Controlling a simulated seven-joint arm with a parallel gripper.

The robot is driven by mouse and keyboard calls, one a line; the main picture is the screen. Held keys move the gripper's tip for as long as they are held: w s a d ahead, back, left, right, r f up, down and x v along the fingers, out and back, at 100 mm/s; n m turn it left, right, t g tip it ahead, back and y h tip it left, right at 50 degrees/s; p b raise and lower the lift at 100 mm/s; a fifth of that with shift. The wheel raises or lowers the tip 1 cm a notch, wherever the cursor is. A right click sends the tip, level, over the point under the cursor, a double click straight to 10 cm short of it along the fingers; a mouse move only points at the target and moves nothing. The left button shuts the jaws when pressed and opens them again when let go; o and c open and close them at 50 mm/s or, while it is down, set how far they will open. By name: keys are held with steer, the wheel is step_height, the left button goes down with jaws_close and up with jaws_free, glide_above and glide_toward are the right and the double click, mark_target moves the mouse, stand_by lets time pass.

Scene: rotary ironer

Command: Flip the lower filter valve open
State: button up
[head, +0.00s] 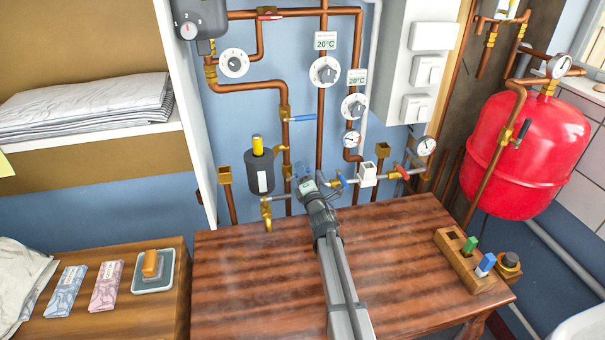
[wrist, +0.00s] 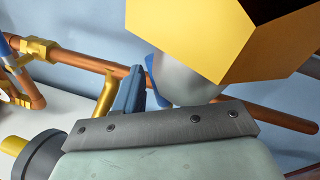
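A dark filter canister (head: 262,175) with a yellow cap hangs on the wall beside a vertical copper pipe. An upper valve with a blue lever (head: 301,118) sits on that pipe, its lever sideways. My gripper (head: 305,186) is at the pipe just right of the canister and hides most of the fittings there. In the wrist view, a blue piece (wrist: 153,76), seemingly the lower valve's lever, shows just beyond my gripper's mounting bar (wrist: 165,124). A large brass hexagonal fitting (wrist: 212,38) is very close. Whether my fingers touch the lever is unclear.
To the right, a white fitting (head: 367,175) sits between a blue and a red handle. A brass spout (head: 266,213) is below the canister. The wooden table (head: 240,290) is mostly clear beneath my arm. A red tank (head: 525,155) stands at the right.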

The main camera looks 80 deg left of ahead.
steer(key=w+d+f, duration=0.1)
steer(key=d+f, duration=0.1)
steer(key=d, duration=1.1)
steer(key=shift+d+f, duration=0.25)
steer(key=shift+o, duration=0.3)
steer(key=shift+s+a, duration=0.1)
steer(key=shift+s+a+f+m+t+y, duration=0.1)
steer(key=shift+s+a+m+t, duration=0.55)
steer(key=shift+t, duration=0.5)
steer(key=shift+s+a+f+m+t+y, duration=0.1)
steer(key=shift+s+a+m+t, duration=0.5)
steer(key=shift+m+t, duration=0.5)
steer(key=shift+s+a+f+m+t+y, duration=0.1)
steer(key=shift+s+a+m+t, duration=0.3)
steer(key=shift+a+m+t, duration=0.6)
steer(key=x, duration=1.1)
steer(key=shift+w+a+r+n, duration=0.15)
steer(key=shift+w+r+n, duration=0.1)
steer(key=shift+r+n, duration=0.1)
